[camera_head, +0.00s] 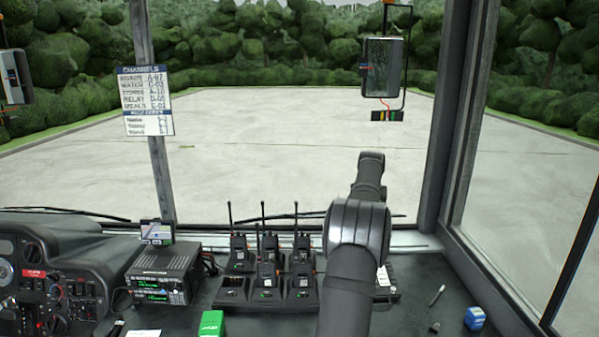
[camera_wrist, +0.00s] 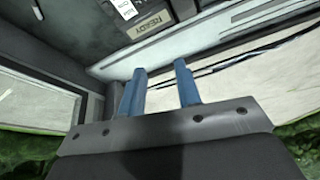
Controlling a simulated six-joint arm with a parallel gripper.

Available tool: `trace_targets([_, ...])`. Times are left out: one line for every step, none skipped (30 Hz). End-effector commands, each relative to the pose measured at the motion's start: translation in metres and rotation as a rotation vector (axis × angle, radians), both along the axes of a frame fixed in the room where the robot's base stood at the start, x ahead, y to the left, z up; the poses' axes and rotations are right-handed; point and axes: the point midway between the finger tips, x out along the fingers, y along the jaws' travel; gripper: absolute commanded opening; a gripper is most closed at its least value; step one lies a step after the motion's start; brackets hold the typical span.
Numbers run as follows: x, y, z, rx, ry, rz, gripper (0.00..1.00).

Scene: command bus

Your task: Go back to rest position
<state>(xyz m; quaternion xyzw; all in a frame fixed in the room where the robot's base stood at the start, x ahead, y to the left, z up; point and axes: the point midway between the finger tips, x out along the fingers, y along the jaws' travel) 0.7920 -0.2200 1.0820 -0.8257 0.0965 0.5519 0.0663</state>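My arm rises from the lower edge of the head view and reaches forward over the dashboard towards the windshield. Its end is turned away there, so the fingers do not show in that view. In the wrist view my gripper (camera_wrist: 162,85) shows two blue fingers with a clear gap between them and nothing held. Past the fingertips lie the pale window ledge and a dark device with a "READY" label (camera_wrist: 150,24).
Several handheld radios (camera_head: 268,268) stand in a charger left of my arm. A radio unit (camera_head: 163,274), green box (camera_head: 211,323), blue item (camera_head: 475,318) and pen (camera_head: 437,295) lie on the dashboard. A window post (camera_head: 462,120) stands right of my arm.

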Motion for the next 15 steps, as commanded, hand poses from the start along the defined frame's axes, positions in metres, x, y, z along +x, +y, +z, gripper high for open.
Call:
trace_targets([0.004,0.010,0.004,0.000,-0.001,0.015,0.31])
trace_targets([0.006,0.016,0.006,-0.001,-0.002,0.024,0.31])
trace_targets([0.008,0.022,0.009,0.000,-0.002,0.034,0.31])
trace_targets([0.010,0.028,0.011,0.000,-0.001,0.041,0.31])
trace_targets([0.011,0.033,0.013,0.000,-0.001,0.050,0.31])
trace_targets([0.014,0.041,0.016,-0.001,-0.002,0.061,0.31])
trace_targets([0.015,0.046,0.018,-0.001,-0.002,0.069,0.31])
trace_targets([0.016,0.051,0.020,-0.001,-0.001,0.077,0.31])
trace_targets([0.018,0.059,0.023,-0.001,-0.001,0.087,0.31])
trace_targets([0.020,0.064,0.025,-0.001,-0.002,0.096,0.31])
trace_targets([0.021,0.069,0.027,-0.001,-0.002,0.104,0.31])
trace_targets([0.023,0.077,0.029,-0.001,-0.001,0.114,0.31])
trace_targets([0.024,0.082,0.032,-0.001,0.000,0.123,0.31])
trace_targets([0.025,0.088,0.034,0.000,-0.001,0.131,0.31])
trace_targets([0.027,0.095,0.036,0.000,-0.001,0.142,0.31])
